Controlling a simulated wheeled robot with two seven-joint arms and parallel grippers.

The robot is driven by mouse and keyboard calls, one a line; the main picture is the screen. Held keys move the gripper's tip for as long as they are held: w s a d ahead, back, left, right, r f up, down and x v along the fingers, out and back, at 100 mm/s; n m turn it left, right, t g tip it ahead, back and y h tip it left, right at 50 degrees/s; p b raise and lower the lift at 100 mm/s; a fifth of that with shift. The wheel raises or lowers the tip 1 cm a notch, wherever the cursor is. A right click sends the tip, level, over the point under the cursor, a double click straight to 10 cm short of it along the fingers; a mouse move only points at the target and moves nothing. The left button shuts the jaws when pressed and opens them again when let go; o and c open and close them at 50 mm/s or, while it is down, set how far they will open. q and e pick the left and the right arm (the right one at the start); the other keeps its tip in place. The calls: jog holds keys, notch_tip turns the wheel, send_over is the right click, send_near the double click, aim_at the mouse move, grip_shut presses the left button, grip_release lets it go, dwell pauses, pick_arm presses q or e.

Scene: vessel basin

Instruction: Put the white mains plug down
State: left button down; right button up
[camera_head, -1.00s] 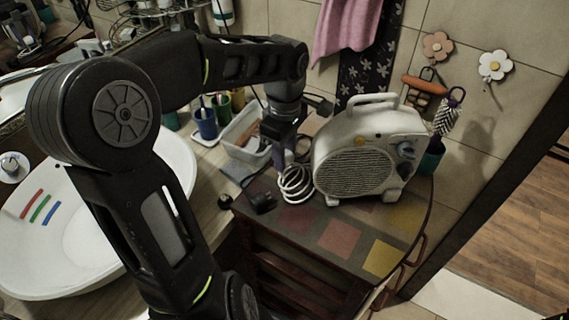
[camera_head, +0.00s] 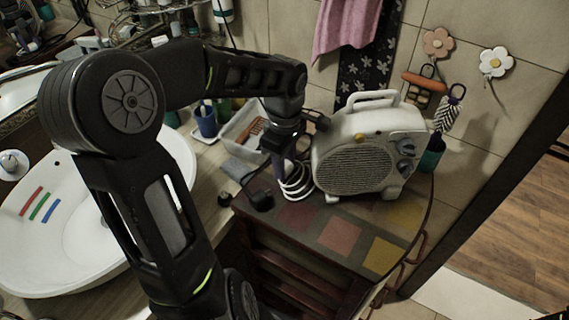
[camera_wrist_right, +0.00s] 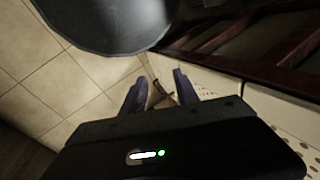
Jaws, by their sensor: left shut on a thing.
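My left gripper (camera_head: 287,168) is low over the back left of the dark cabinet top, just left of the heater. It is shut on the white mains plug, which is too small and covered by the fingers to make out. A coiled white cord (camera_head: 297,190) hangs or lies right below the fingers. I cannot tell whether the plug touches the top. My right gripper (camera_wrist_right: 158,92) shows in the right wrist view, its two purple fingers apart with nothing between them, above the tiled floor.
A white fan heater (camera_head: 365,155) stands right beside the left gripper. A black plug-like thing (camera_head: 260,200) lies at the cabinet's left edge. The patchwork cabinet top (camera_head: 340,236) is clear in front. A white basin (camera_head: 85,240) and a tray (camera_head: 243,137) are to the left.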

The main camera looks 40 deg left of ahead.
pick_arm(q)
jog(key=shift+f, duration=0.3)
jog(key=c, duration=1.1)
grip_release()
jog(key=shift+o, duration=0.2)
jog(key=shift+r+p, duration=0.75)
jog(key=shift+r, duration=0.1)
jog(key=shift+w+a+r+b, duration=0.1)
jog(key=shift+r+b, duration=0.2)
jog(key=shift+b, duration=0.05)
notch_tip(320, 180, up, 11)
jog(key=b, duration=0.1)
